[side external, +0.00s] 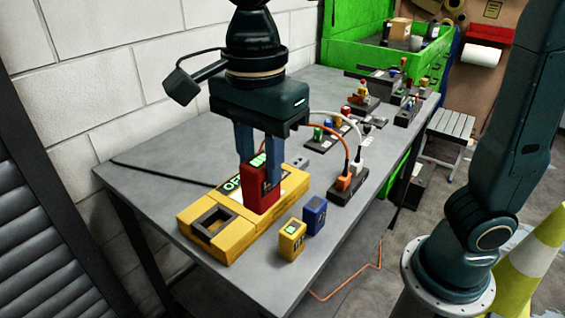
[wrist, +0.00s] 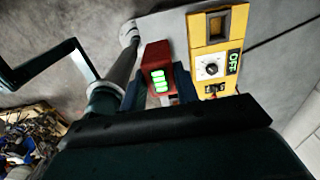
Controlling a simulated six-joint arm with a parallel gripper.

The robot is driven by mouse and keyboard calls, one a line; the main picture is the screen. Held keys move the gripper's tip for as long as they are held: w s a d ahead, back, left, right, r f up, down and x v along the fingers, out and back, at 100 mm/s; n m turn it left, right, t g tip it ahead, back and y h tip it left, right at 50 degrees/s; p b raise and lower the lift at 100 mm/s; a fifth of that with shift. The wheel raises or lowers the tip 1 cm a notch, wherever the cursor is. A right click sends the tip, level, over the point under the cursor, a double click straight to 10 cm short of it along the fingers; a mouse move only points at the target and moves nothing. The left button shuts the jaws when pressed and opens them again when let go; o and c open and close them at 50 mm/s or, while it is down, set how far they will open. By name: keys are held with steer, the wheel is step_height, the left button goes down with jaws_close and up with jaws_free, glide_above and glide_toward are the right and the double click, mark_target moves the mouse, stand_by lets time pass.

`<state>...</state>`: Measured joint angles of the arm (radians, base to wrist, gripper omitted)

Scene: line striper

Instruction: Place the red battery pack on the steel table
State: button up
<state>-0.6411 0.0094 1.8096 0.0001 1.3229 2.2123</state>
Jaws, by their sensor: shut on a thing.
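The red battery pack (side external: 261,188) is upright between the two blue fingers of my gripper (side external: 258,165). My gripper is shut on it. Green charge bars show on its top in the wrist view (wrist: 159,80). In the side view it overlaps the front side of the yellow line striper unit (side external: 205,236), and I cannot tell whether it touches that unit or the table. In the wrist view the pack is left of the yellow unit (wrist: 222,20), apart from it. The unit has an empty dark square socket and an OFF display. The grey steel table (side external: 200,135) lies beneath.
A yellow battery (side external: 291,240) and a blue battery (side external: 315,215) stand on the table near its front edge. A power strip (side external: 347,185) with orange and white cables is farther right. More small items stand towards the far end. A clear strip lies along the wall side.

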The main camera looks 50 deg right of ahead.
mark_target(263, 200)
step_height(263, 200, down, 20)
steer(key=shift+r, duration=0.25)
stand_by(0.7)
steer(key=shift+f, duration=0.1)
steer(key=o, duration=0.9)
step_height(263, 200, up, 12)
steer(key=shift+r, duration=0.15)
stand_by(0.4)
stand_by(0.5)
